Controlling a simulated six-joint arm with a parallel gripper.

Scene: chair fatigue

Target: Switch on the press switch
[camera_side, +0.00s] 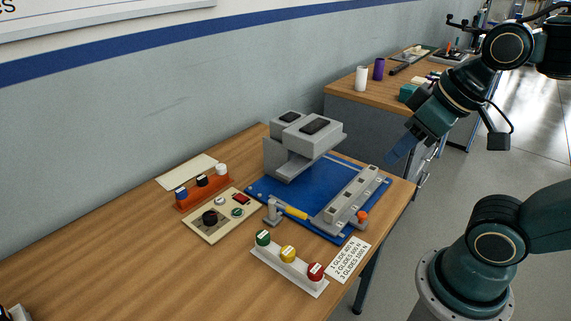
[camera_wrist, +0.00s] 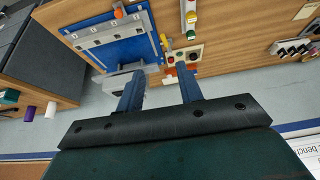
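A beige control panel (camera_side: 205,228) lies on the wooden bench and carries a red switch (camera_side: 241,199), a black knob (camera_side: 210,217), a green button (camera_side: 237,212) and a pale button (camera_side: 219,201). I cannot read which is labelled as the press switch. The grey press (camera_side: 295,150) stands on a blue plate behind the panel. My gripper (camera_side: 398,150) is in the air beyond the bench's right edge, well away from the panel. In the wrist view its two blue fingers (camera_wrist: 160,73) are apart with nothing between them; the panel (camera_wrist: 196,50) shows beyond them.
A grey rail (camera_side: 352,198) lies on the blue plate (camera_side: 260,190). A white strip with green, yellow and red knobs (camera_side: 290,262) and a printed card (camera_side: 347,260) lie in front. An orange rack (camera_side: 190,203) stands behind the panel. Bare wood lies to the left.

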